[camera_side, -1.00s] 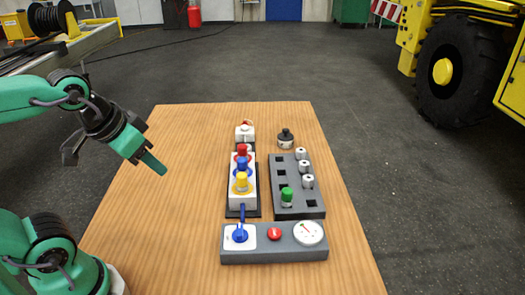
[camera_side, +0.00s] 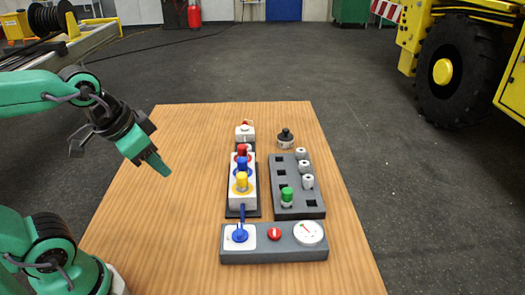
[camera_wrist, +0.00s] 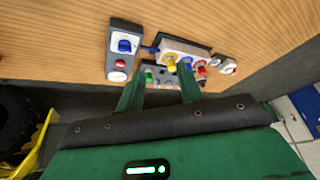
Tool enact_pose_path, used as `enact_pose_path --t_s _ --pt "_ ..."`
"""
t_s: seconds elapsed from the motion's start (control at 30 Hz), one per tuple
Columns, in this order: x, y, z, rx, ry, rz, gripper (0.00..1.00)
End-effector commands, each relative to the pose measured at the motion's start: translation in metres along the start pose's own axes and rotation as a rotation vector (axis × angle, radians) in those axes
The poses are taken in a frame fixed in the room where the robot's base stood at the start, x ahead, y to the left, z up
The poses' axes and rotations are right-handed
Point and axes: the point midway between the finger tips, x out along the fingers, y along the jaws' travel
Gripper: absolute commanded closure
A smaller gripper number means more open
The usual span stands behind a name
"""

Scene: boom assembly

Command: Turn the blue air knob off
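The blue air knob (camera_side: 240,236) sits on a white plate at the left end of the grey panel (camera_side: 265,254), near the front of the wooden table. In the wrist view the blue knob (camera_wrist: 124,46) is at upper left, beyond the fingertips. A blue tube (camera_side: 243,213) runs from its plate to the white manifold block. My gripper (camera_side: 160,166) is in the air over the left part of the table, away from the panel. In the wrist view my gripper (camera_wrist: 158,88) has its two green fingers apart, with nothing held between them.
The panel also has a red button (camera_side: 275,233) and a round gauge (camera_side: 308,232). Behind it stand a manifold (camera_side: 236,200) with yellow, blue and red knobs and a dark tray (camera_side: 298,209) with a green part and white parts. The table's left side is clear.

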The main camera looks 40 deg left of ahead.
Motion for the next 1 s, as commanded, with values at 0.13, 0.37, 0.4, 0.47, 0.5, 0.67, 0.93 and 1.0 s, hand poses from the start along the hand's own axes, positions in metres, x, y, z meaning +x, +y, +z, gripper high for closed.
enact_pose_path --t_s 0.13,0.37,0.4,0.47,0.5,0.67,0.93,1.0 --pt "0.009 0.006 -0.010 0.193 -0.042 0.023 0.64" --pt "0.028 0.019 -0.027 0.560 -0.103 0.078 0.64" --pt "0.032 0.022 -0.030 0.623 -0.113 0.089 0.64" --pt "0.037 0.026 -0.034 0.720 -0.126 0.107 0.64" --pt "0.041 0.029 -0.037 0.785 -0.135 0.120 0.64" --pt "0.058 0.040 -0.046 1.041 -0.164 0.177 0.64" --pt "0.090 0.063 -0.058 1.472 -0.197 0.294 0.64" --pt "0.099 0.070 -0.060 1.583 -0.201 0.328 0.64"
